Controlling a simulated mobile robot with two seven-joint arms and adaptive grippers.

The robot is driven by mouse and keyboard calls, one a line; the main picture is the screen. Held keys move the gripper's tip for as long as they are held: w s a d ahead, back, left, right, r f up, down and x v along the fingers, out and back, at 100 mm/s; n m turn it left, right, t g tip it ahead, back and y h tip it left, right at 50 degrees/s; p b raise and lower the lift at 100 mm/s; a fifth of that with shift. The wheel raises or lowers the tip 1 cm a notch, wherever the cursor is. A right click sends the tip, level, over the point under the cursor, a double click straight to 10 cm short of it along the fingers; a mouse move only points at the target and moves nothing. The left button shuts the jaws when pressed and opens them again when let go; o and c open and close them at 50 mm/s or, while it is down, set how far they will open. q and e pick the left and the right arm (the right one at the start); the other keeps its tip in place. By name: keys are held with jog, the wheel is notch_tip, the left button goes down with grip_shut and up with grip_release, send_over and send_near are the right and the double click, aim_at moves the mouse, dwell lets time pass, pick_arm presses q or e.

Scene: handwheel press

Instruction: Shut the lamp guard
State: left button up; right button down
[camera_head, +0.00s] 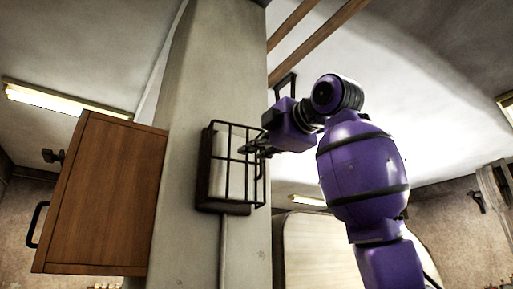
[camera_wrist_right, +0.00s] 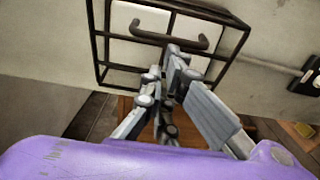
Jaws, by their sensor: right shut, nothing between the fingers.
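The lamp guard (camera_head: 232,160) is a black wire grid over a pale lamp (camera_head: 222,170) on a grey pillar. In the right wrist view the guard (camera_wrist_right: 103,45) fills the top, with a dark curved handle (camera_wrist_right: 165,38) across it. I cannot tell whether the guard sits fully against its frame. My right gripper (camera_head: 250,150) is at the guard's right side, pointing left. Its fingers (camera_wrist_right: 172,65) are shut with nothing between them, close to the bars near the handle; contact is unclear. My left gripper is not in view.
A wooden cabinet (camera_head: 105,195) with a black handle (camera_head: 36,225) is left of the pillar (camera_head: 190,90). A thin conduit (camera_head: 222,250) runs down below the lamp. In the right wrist view a dark wall box (camera_wrist_right: 305,75) is at the right.

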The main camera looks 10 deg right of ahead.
aim_at(249, 160)
jog(key=shift+w+d+n+g+y, duration=0.4)
jog(key=shift+w+d+n+y, duration=0.2)
jog(key=shift+w+d+y, duration=0.45)
jog(key=shift+w+d, duration=0.1)
jog(key=shift+w, duration=0.3)
